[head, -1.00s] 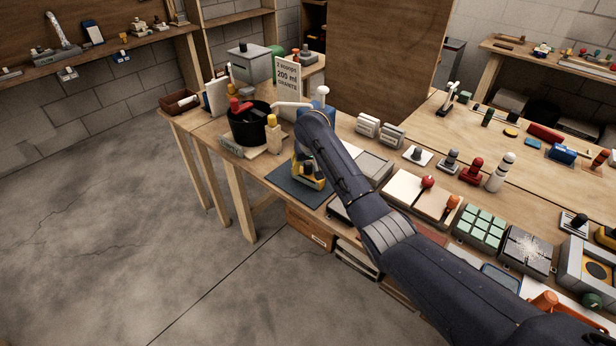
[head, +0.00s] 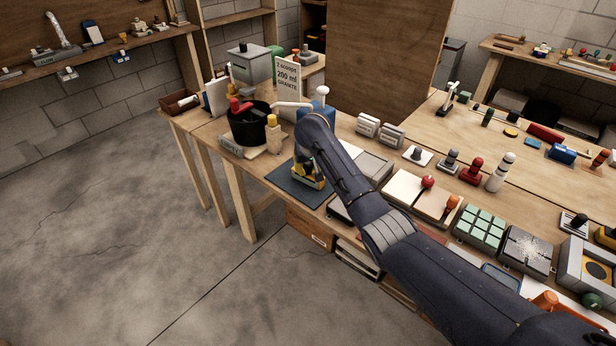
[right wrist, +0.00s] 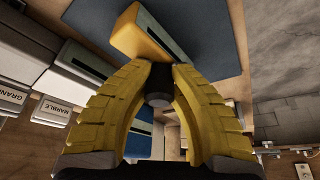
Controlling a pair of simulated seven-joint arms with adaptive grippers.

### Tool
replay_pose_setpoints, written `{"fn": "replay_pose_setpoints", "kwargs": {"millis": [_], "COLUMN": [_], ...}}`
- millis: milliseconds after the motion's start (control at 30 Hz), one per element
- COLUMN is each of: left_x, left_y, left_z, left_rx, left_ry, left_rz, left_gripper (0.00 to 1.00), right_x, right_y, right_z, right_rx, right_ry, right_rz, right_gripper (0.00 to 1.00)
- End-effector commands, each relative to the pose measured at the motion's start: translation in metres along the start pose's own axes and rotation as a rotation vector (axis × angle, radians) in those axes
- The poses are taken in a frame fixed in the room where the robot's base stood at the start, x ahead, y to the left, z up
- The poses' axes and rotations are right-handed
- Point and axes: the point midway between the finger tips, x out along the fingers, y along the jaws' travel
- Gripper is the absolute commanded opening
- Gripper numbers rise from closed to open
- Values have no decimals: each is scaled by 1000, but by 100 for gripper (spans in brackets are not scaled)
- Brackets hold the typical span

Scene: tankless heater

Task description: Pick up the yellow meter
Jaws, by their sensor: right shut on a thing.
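The yellow meter (right wrist: 138,42), with a grey face on one side, shows at the top of the right wrist view over a dark blue mat (right wrist: 205,30). My right gripper (right wrist: 170,76) has yellow fingers that close around a dark knob or handle beside the meter's body. In the head view the yellow meter (head: 312,183) is low over the same mat (head: 287,182), partly hidden by my right wrist. I cannot tell whether it touches the mat. My left gripper is in neither view.
A black bucket (head: 247,128) and a yellow-topped bottle (head: 273,134) stand left of the mat. Small blocks, knobs and trays crowd the bench (head: 345,128) to the right. The floor in front is clear.

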Motion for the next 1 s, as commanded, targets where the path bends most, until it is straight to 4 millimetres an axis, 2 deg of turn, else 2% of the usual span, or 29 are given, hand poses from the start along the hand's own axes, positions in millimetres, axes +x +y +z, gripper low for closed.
{"fn": "replay_pose_setpoints", "kwargs": {"millis": [367,567,767,1000], "left_x": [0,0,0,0], "left_y": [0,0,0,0], "left_z": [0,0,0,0], "left_rx": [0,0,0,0], "left_ry": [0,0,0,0], "left_rz": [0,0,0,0], "left_gripper": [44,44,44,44], "right_x": [0,-8,-29,-77], "right_y": [0,-1,-1,-2], "right_z": [0,-4,-13,-33], "right_rx": [0,0,0,0], "right_ry": [1,2,3,5], "right_rz": [-1,-2,-3,-4], "right_gripper": [0,0,0,0]}}
